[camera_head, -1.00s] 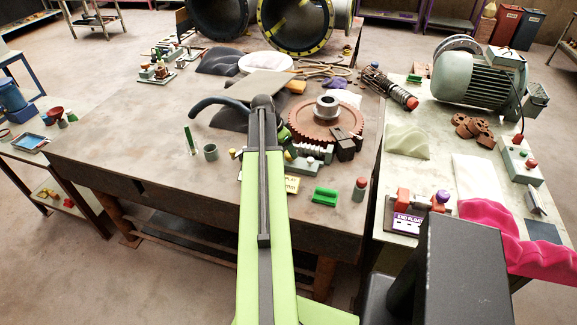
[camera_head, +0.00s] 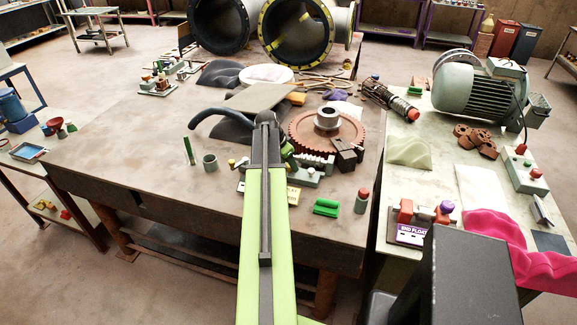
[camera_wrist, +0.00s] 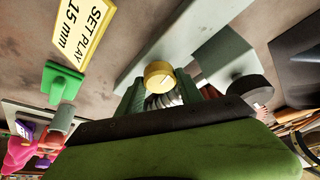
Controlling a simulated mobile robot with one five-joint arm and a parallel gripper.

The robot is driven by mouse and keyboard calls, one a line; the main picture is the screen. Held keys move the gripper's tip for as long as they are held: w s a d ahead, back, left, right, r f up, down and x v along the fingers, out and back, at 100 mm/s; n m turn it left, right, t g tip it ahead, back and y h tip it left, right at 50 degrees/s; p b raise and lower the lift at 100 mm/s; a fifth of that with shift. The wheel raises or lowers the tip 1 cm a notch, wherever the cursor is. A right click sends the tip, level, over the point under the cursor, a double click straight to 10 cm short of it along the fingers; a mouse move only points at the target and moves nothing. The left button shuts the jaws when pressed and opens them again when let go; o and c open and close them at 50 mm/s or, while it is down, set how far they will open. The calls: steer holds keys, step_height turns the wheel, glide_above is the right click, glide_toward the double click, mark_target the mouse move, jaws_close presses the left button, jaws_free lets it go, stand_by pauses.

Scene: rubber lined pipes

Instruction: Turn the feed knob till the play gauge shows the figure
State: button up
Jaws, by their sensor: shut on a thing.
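A yellow knob (camera_wrist: 158,75) with a dark line on its face shows in the wrist view, at a grey fixture. The green fingers of my gripper (camera_wrist: 168,92) are shut around it; a ribbed grey part shows just behind. A grey block with a dark round part (camera_wrist: 248,90) stands to the right; I cannot tell whether this is the play gauge, and no reading shows. A yellow card (camera_wrist: 82,28) reads "SET PLAY .15 mm". In the head view my arm hides the gripper and part of the fixture (camera_head: 308,176), which stands before a large brown gear (camera_head: 298,133).
A green block (camera_head: 326,207) and a red-topped cylinder (camera_head: 361,201) stand right of the card. A grey cup (camera_head: 210,162) and a green upright piece (camera_head: 188,150) stand left of my arm. The END FLOAT device (camera_head: 408,234) is on the right bench.

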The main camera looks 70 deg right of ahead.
steer(key=o, duration=1.4)
steer(key=shift+r+n, duration=0.1)
steer(key=shift+n, duration=0.2)
steer(key=p+v, duration=1)
steer(key=v, duration=0.1)
steer(key=p+v, duration=0.6)
steer(key=shift+s+a+r, duration=0.15)
steer(key=shift+s, duration=0.1)
